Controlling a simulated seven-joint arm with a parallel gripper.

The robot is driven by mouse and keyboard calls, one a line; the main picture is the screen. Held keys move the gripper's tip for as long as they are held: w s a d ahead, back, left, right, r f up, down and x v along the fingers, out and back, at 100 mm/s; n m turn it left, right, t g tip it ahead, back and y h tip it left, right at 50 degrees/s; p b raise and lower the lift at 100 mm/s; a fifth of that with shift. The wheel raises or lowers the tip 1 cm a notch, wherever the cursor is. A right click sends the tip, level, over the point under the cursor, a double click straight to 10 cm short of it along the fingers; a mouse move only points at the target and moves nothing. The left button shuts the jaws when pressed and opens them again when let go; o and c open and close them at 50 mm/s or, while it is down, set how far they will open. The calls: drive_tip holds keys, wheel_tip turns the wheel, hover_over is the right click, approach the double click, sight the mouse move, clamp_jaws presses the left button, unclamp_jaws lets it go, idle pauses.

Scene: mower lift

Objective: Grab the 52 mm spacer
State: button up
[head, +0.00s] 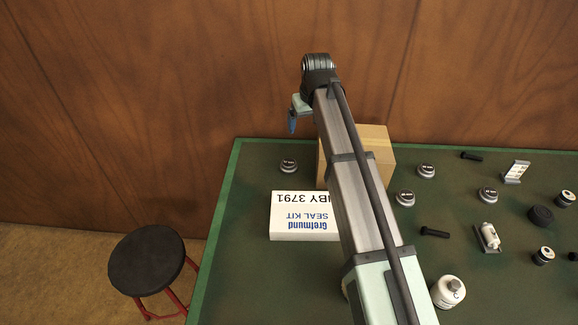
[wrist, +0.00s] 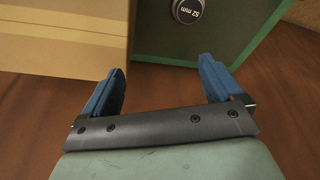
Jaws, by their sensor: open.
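The 52 mm spacer (wrist: 188,11), a round dark-topped disc with a metallic rim and a white label, lies on the green table top in the wrist view, partly cut off by the top edge. A matching disc stands left of the cardboard box in the head view (head: 289,166); its label is too small to read there. My gripper (wrist: 161,70) is open with blue fingers apart and nothing between them. In the head view my gripper (head: 293,122) is beyond the table's far edge, apart from the spacer.
The cardboard box (head: 378,150) stands right of the spacer, partly behind my arm. A white seal kit box (head: 300,215) lies nearer. A wooden wall (head: 150,90) rises behind.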

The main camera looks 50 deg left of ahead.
drive_tip(key=s+a+f+h, duration=0.1)
drive_tip(key=s, duration=0.4)
hover_over(289, 163)
drive_tip(key=shift+g, duration=0.3)
drive_tip(key=f, duration=0.8)
drive_tip(key=shift+w+f, duration=0.2)
drive_tip(key=shift+f, duration=0.1)
drive_tip(key=shift+s+f, duration=0.15)
drive_tip(key=shift+f, duration=2.5)
drive_tip(key=shift+c, duration=0.2)
drive_tip(key=c, duration=1.2)
